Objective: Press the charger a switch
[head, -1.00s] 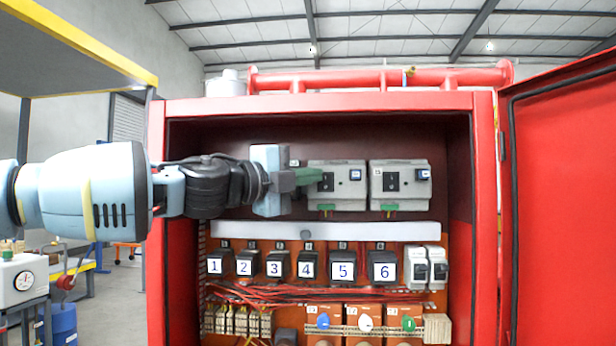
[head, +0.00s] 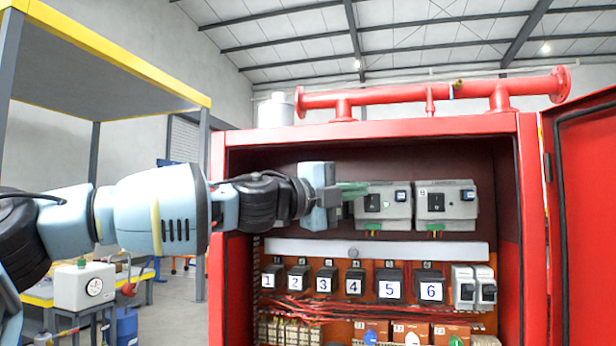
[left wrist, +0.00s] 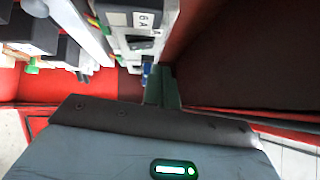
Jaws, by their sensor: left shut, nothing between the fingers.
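Two grey charger units sit side by side high in the red cabinet in the head view. The right unit (head: 446,205) bears a letter that looks like B. The left unit (head: 388,207) has a dark switch and a blue part; my fingers hide its upper left corner. My left gripper (head: 354,189) is shut and empty, its green fingertips pointing right. In the left wrist view its fingertips (left wrist: 162,84) are close to a pale unit (left wrist: 138,22) whose label shows an A, and to a small blue part (left wrist: 147,70). I cannot tell whether they touch. My right gripper is out of view.
Below the chargers run a pale duct (head: 400,249) and a row of numbered black blocks (head: 392,285). The red cabinet frame (head: 217,250) bounds the left side; the open door (head: 590,220) stands at the right. A yellow-edged platform (head: 110,60) is at upper left.

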